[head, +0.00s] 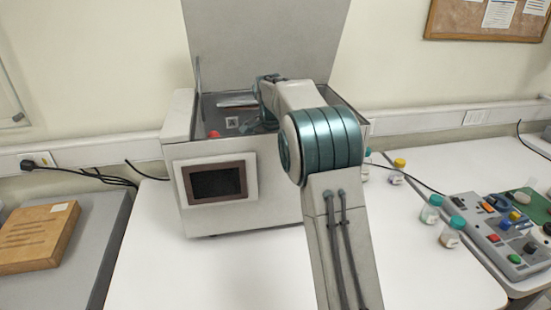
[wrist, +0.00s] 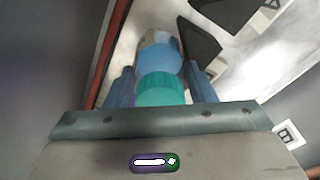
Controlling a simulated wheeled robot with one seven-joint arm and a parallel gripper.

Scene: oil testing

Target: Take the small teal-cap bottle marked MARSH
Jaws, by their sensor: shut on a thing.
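My gripper (wrist: 160,70) is shut on a small bottle with a teal cap (wrist: 160,90). The held bottle is not clearly visible there.
The machine's lid (head: 265,40) stands open. A control box (head: 490,235) is at far right. A wooden box (head: 38,237) lies at left.

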